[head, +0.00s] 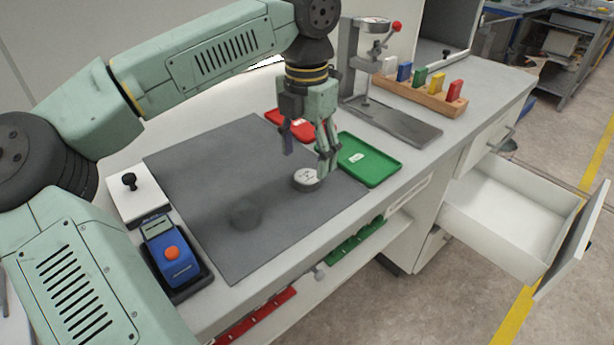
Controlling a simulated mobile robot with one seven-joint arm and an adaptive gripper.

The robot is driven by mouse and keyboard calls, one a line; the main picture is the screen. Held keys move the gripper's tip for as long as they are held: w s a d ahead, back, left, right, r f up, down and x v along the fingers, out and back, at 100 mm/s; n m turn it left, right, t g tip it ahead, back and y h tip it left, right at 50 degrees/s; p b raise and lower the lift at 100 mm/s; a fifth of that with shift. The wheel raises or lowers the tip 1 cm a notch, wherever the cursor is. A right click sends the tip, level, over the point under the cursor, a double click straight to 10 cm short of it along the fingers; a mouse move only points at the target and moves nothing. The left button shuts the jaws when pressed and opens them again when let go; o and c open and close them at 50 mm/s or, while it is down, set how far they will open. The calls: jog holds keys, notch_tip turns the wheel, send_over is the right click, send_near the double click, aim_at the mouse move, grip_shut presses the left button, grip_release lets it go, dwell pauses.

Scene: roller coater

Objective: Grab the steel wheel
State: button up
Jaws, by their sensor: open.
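A round silver disc, which looks like the steel wheel (307,180), lies on the dark grey mat (200,165) near its right side. My gripper (306,160) points down just above the disc. Its fingers are apart, one at the left and the others at the right, with nothing held between them. The right fingertips overlap the disc's upper right edge in the head view. I cannot tell whether they touch it.
A red tray (288,125) and a green tray (369,160) lie beside the mat. A lever press (362,60) and a wooden rack (420,95) stand behind. A blue device (171,255) is at left front. An open drawer (515,215) juts out right.

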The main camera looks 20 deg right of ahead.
aim_at(306, 177)
jog(key=shift+f+p, duration=0.65)
jog(key=shift+f, duration=1.65)
jog(key=c, duration=1.3)
jog(key=shift+r, duration=0.1)
